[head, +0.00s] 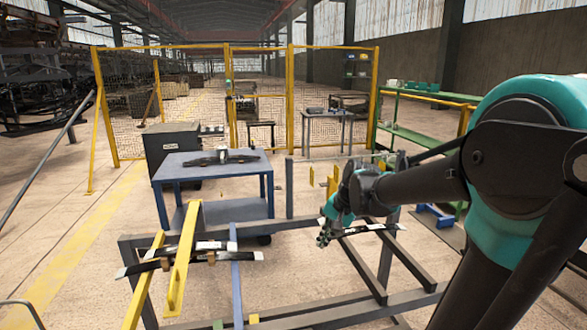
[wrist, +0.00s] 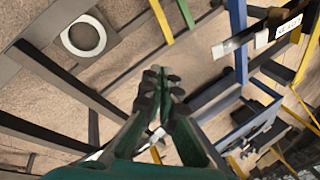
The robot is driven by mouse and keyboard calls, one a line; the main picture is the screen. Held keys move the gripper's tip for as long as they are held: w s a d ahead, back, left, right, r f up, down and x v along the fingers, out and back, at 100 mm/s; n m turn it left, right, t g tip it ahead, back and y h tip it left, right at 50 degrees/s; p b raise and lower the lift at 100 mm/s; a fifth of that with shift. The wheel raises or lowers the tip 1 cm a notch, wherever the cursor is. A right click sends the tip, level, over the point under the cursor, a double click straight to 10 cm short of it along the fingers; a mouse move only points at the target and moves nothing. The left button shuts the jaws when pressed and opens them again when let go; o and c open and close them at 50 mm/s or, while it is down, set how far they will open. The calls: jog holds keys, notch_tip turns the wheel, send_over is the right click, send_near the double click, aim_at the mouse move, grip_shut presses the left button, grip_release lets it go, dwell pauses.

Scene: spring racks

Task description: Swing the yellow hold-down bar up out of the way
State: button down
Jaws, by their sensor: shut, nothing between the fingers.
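A yellow bar (head: 183,262) crosses over dark leaf springs (head: 215,246) on the left of the grey rack in the head view. It runs from a far upper end to a near lower end. A second yellow bar (head: 145,282) slants beside it on the left. I cannot tell for sure which is the hold-down bar. My gripper (head: 324,236) is right of these bars, apart from them, above the rack's middle. In the wrist view my gripper (wrist: 162,78) is shut and empty. A yellow strip (wrist: 160,20) shows at the top there; I cannot tell which part it is.
The grey rack frame (head: 295,309) spans the foreground. A blue upright (head: 236,275) stands right of the yellow bars. Another leaf spring (head: 360,230) lies near my gripper. A blue table (head: 182,171) stands behind the rack, before a yellow mesh fence (head: 290,95).

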jog(key=c, duration=2)
grip_release()
jog(key=s+d+f+n+t+h, duration=0.1)
jog(key=s+d+f+n+h, duration=0.2)
jog(key=s+d+f+n, duration=0.3)
jog(key=s+d+f, duration=0.4)
jog(key=s+f, duration=0.2)
jog(key=s, duration=0.2)
jog(key=shift+s+d+f+t+h, duration=0.15)
jog(key=shift+s+f+t+h, duration=0.15)
jog(key=shift+f+h, duration=0.1)
jog(key=shift+o, duration=2)
jog(key=w+a+r+y, duration=0.1)
jog(key=w+a+r, duration=0.6)
jog(key=a, duration=0.2)
notch_tip(320, 180, up, 24)
jog(key=n+g+y, duration=0.1)
jog(key=n+g, duration=0.2)
jog(key=g, duration=0.2)
send_over(172, 279)
jog(key=d, duration=0.4)
jog(key=a+f, duration=0.1)
jog(key=f, duration=0.4)
jog(key=a+f, duration=0.1)
jog(key=f, duration=0.5)
jog(key=a+f, duration=0.1)
jog(key=f, duration=0.5)
jog(key=shift+a, duration=0.2)
